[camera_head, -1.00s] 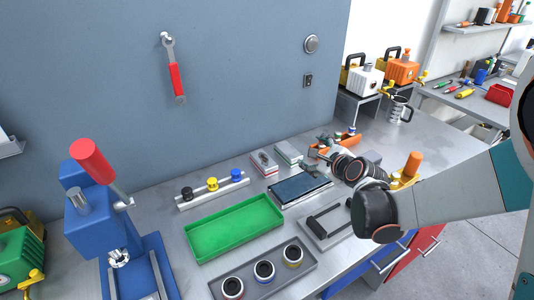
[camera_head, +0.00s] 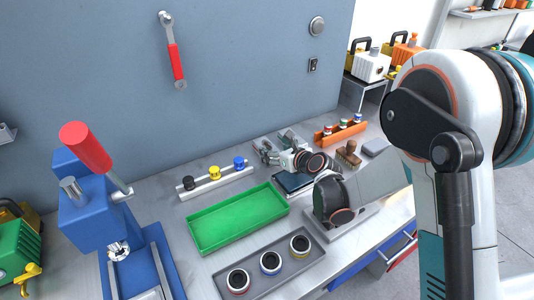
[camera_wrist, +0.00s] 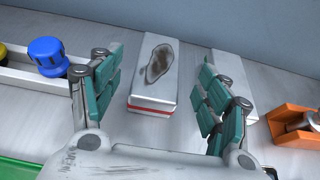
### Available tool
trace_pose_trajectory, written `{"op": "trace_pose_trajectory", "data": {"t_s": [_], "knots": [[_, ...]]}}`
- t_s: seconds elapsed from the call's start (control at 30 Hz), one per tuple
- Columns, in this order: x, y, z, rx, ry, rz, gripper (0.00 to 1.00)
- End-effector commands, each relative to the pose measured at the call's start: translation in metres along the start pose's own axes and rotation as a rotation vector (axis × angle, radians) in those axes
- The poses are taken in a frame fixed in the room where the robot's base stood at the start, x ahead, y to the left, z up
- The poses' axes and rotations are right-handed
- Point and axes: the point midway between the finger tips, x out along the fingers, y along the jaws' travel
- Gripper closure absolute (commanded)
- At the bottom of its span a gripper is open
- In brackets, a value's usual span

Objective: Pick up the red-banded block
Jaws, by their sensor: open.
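The red-banded block (camera_wrist: 155,82) is a pale grey-white block with a dark oval smudge on top and a red stripe along its near side. In the wrist view it lies between the spread fingers of my gripper (camera_wrist: 160,68), with space visible on both sides. My gripper is open and empty, its teal-padded fingers to the left and right of the block. In the head view my gripper (camera_head: 275,151) is over the back of the bench and largely hides the block. How far the fingertips are above the bench is hard to tell.
A second pale block (camera_wrist: 230,62) stands close to the right finger. A rack with a blue knob (camera_wrist: 47,56) is at left, and an orange holder (camera_wrist: 296,125) at right. The green tray (camera_head: 238,218) and a grey tray with several round parts (camera_head: 268,268) lie nearer.

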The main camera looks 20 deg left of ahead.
Motion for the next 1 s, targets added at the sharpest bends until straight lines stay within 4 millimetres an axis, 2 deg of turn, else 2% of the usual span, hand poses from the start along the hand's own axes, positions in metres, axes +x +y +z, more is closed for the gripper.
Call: {"op": "trace_pose_trajectory", "data": {"t_s": [0.17,0.43,0.7,0.9,1.0], "knots": [[0.012,0.001,-0.001,-0.001,0.0,0.0,0.3],[0.049,0.001,-0.001,-0.001,0.0,0.0,0.3],[0.052,0.001,0.001,-0.001,0.0,-0.001,0.3],[0.052,0.001,0.001,-0.001,0.0,-0.001,0.75],[0.052,0.001,0.001,-0.001,0.0,-0.001,0.95]]}}
